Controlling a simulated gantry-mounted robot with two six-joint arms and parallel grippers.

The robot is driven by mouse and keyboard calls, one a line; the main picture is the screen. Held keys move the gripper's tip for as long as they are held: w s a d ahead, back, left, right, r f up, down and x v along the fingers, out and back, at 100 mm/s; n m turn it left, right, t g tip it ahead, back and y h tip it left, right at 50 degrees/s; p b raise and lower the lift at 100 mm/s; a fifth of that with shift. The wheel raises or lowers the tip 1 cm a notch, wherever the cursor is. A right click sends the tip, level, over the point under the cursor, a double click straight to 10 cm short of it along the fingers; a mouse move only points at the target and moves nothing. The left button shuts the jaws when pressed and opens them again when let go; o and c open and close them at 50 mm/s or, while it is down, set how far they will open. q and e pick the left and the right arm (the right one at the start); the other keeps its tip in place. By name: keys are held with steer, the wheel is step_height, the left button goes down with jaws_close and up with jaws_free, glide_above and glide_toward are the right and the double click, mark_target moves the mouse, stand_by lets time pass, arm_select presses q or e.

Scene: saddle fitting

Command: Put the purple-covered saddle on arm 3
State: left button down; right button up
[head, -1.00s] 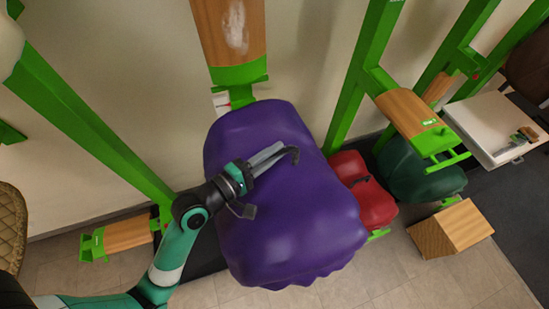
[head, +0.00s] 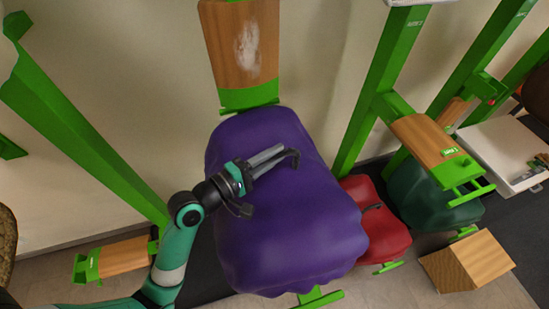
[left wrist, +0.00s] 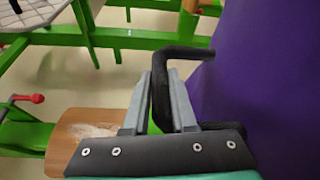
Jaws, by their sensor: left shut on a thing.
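The purple-covered saddle (head: 290,225) fills the middle of the head view; it also shows at the right of the left wrist view (left wrist: 265,70). My left gripper (head: 270,161) lies over its top, shut on a black bent handle (left wrist: 185,53) at the saddle. A wooden arm with a green end and a white smudge (head: 240,50) stands just beyond the saddle. A green crosspiece (head: 320,298) shows under the saddle's near edge; whether the saddle rests on it is hidden. I cannot read which arm is number 3. My right gripper is not in view.
A red saddle (head: 385,228) and a dark green saddle (head: 425,200) sit to the right. Another wooden arm (head: 425,140) stands above them, bare. A low wooden arm (head: 120,258) is at left. A wooden block (head: 470,262) lies on the floor. Green posts (head: 370,110) rise between.

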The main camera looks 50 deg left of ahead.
arm_select(q)
steer(key=shift+s+d+f+b, duration=0.15)
steer(key=shift+f+b, duration=0.15)
steer(key=shift+f, duration=0.35)
steer(key=shift+f+b, duration=0.45)
steer(key=shift+f, duration=0.3)
steer(key=c, duration=0.6)
jaws_free()
steer(key=shift+c, duration=0.2)
steer(key=shift+f, duration=0.3)
steer(key=s, duration=0.5)
steer(key=shift+a+r+b, duration=0.15)
steer(key=shift+a+b, duration=0.05)
steer(key=shift+b, duration=0.15)
steer(key=s+r+p, duration=0.1)
steer(key=s+p, duration=0.1)
steer(key=s, duration=0.4)
steer(key=shift+s, duration=0.2)
